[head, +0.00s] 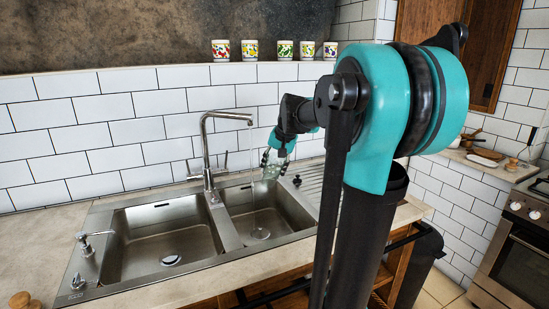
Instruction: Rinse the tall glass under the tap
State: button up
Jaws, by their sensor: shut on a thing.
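The tap (207,150) stands behind the double sink, and its spout reaches over the right basin (245,205). A thin clear stream seems to fall from the spout into that basin. My gripper (268,160) points down over the back right of the right basin, just right of the stream. It is shut on a clear glass (271,172), which is small in view and partly hidden by the fingers. The glass looks apart from the stream, but its exact tilt and opening cannot be told.
The left basin (150,250) is empty. A soap dispenser (88,243) stands at the sink's left edge. A ribbed drainboard (312,180) lies right of the basins, with a small dark knob (297,181) near it. Several patterned cups (250,50) line the ledge above.

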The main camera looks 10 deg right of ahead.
aim_at(274, 173)
jog(key=shift+m+t, duration=0.8)
jog(key=v, duration=0.3)
jog(key=a+v, duration=0.1)
jog(key=v, duration=0.1)
jog(key=shift+w+r, duration=0.1)
jog(key=shift+r, duration=0.35)
jog(key=w+a+f, duration=0.1)
jog(key=w+a, duration=0.1)
jog(key=w, duration=0.4)
jog(key=w+a+f, duration=0.1)
jog(key=w+a, duration=0.1)
jog(key=w, duration=0.5)
jog(key=shift+a+f, duration=0.4)
jog(key=shift+d, duration=0.1)
jog(key=shift+w+d, duration=0.2)
jog(key=shift+d, duration=0.25)
jog(key=shift+a, duration=0.15)
jog(key=shift+s+a, duration=0.2)
jog(key=shift+a, duration=0.2)
jog(key=shift+d, duration=0.2)
jog(key=shift+w+d, duration=0.2)
jog(key=shift+d, duration=0.15)
jog(key=shift+a, duration=0.15)
